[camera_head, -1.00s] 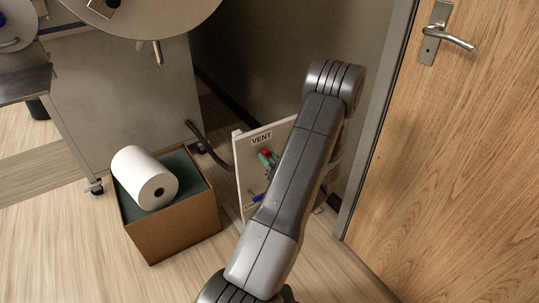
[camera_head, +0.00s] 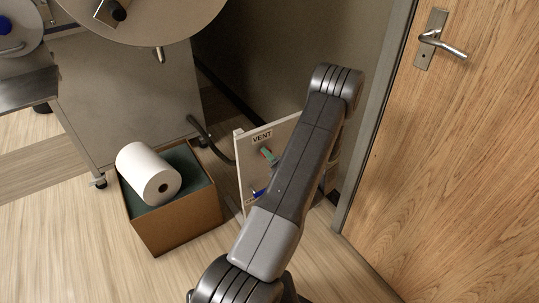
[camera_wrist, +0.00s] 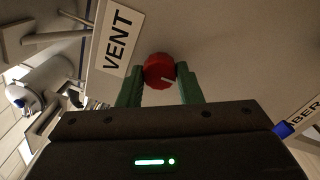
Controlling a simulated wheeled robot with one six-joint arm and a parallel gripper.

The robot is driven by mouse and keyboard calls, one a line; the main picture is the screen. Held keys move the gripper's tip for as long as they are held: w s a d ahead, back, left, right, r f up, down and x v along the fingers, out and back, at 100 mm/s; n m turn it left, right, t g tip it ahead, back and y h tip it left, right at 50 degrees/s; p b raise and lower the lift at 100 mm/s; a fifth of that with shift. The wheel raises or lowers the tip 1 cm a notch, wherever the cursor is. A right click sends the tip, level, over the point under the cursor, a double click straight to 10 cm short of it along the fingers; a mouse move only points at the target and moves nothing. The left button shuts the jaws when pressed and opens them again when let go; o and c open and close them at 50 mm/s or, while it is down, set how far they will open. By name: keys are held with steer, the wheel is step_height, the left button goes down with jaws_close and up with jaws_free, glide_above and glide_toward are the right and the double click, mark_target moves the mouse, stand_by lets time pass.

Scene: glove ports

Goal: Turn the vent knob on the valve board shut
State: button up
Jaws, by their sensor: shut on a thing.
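The valve board (camera_head: 288,129) is a pale upright panel low by the wall, partly hidden behind my arm in the head view. Its VENT label (camera_head: 262,137) sits above the red vent knob (camera_head: 266,153). In the wrist view the round red knob (camera_wrist: 158,69) sits between the green fingertips of my gripper (camera_wrist: 160,74), which is shut on it. A white mark on the knob points toward the lower right in that view. The VENT label (camera_wrist: 117,40) is left of the knob there.
A blue part (camera_head: 259,193) shows lower on the board, and a blue piece (camera_wrist: 283,129) beside another label in the wrist view. A cardboard box (camera_head: 178,228) with a white roll (camera_head: 149,174) stands left. A wooden door (camera_head: 470,150) is at the right.

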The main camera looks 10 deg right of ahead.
steer(key=shift+m, duration=0.3)
steer(key=o, duration=1)
steer(key=p+v, duration=0.1)
steer(key=v, duration=1.3)
steer(key=shift+a, duration=0.1)
steer(key=b+x, duration=0.1)
steer(key=x, duration=1.3)
